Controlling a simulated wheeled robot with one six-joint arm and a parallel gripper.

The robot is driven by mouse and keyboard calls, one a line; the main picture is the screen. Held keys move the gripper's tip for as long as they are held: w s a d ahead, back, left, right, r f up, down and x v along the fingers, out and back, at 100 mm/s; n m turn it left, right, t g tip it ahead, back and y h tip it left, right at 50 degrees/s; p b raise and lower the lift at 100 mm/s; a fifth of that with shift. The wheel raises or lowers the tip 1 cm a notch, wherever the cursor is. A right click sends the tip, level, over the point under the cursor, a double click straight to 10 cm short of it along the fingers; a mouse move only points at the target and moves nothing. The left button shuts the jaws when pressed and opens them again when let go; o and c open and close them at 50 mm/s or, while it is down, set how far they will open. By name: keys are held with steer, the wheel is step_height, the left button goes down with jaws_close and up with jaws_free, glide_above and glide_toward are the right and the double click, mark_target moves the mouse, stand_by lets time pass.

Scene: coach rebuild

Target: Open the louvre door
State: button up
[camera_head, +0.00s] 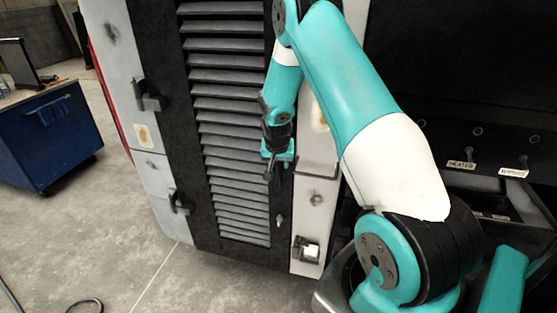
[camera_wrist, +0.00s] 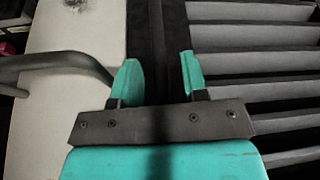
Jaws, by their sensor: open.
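The louvre door (camera_head: 229,130) stands in the middle of the head view, a dark frame with grey slats, and looks shut. Its slats (camera_wrist: 255,62) also fill the right of the wrist view. My gripper (camera_head: 270,174) is at the door's right edge, in front of the dark frame. In the wrist view my gripper (camera_wrist: 158,78) is open, its two teal fingers apart with only the dark frame strip (camera_wrist: 158,35) showing behind the gap. A small latch-like part (camera_head: 280,220) shows low on the door's right edge. My arm hides the upper right edge.
Dark hinge-like brackets (camera_head: 149,96) sit on the pale panel left of the door. A dark curved bar (camera_wrist: 65,61) crosses the pale panel (camera_wrist: 80,120) left of my fingers. A blue cabinet (camera_head: 48,132) stands far left. The concrete floor (camera_head: 140,270) before the door is mostly clear.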

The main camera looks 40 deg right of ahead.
steer(key=shift+w+d+f, duration=0.15)
steer(key=shift+f, duration=0.45)
jaws_close()
